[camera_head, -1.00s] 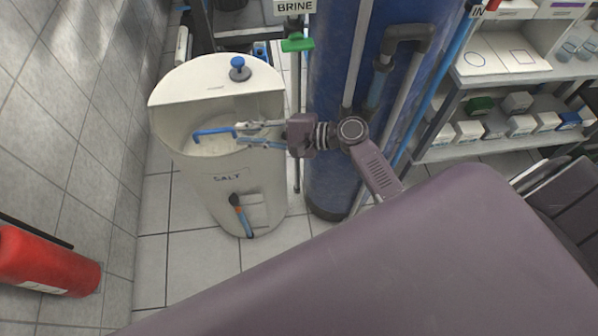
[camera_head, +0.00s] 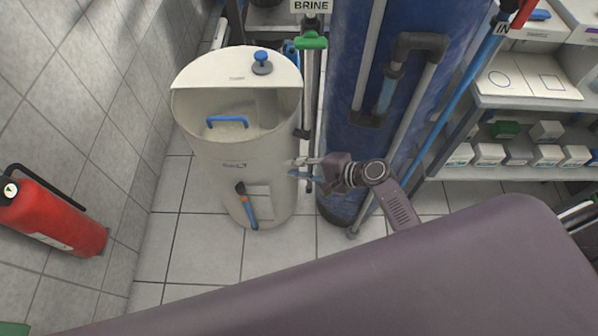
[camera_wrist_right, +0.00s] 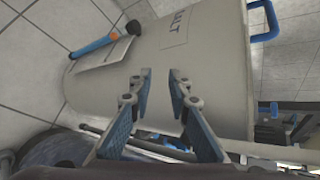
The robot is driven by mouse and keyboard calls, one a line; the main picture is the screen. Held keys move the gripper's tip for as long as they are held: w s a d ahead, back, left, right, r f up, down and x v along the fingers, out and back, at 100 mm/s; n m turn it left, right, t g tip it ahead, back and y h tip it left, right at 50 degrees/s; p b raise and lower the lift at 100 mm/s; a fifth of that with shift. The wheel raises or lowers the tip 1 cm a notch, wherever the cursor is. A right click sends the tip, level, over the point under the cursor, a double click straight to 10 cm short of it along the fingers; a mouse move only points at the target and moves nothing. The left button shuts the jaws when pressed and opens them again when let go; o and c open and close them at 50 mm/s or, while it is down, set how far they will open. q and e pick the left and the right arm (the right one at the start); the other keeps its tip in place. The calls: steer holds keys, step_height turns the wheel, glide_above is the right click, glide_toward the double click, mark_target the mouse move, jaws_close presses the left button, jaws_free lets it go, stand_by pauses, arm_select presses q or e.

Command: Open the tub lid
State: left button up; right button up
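The cream tub (camera_head: 238,170) marked SALT stands upright on the floor in the head view. The rear part of its lid (camera_head: 215,72) carries a blue knob. In front of it is a recessed area with a blue U-shaped handle (camera_head: 227,121); I cannot tell how the panel under the handle sits. The handle also shows at the tub's rim in the right wrist view (camera_wrist_right: 263,20). My right gripper (camera_head: 292,168) is at the tub's right side, below the rim. Its fingers (camera_wrist_right: 160,73) are apart and empty, facing the tub wall. My left gripper is not in view.
A tall blue tank (camera_head: 385,110) stands right of the tub, with pipes along it. An orange-and-blue tool (camera_head: 246,205) hangs on the tub's front. A red fire extinguisher (camera_head: 55,215) is at the left wall. Shelves (camera_head: 520,102) are at the right. Floor before the tub is clear.

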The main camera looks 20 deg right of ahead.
steer(key=shift+s+d+f, duration=0.1)
steer(key=shift+s+f, duration=0.1)
steer(key=shift+f, duration=0.2)
steer(key=shift+s+d+f, duration=0.1)
steer(key=shift+s+f, duration=0.05)
steer(key=shift+f, duration=0.25)
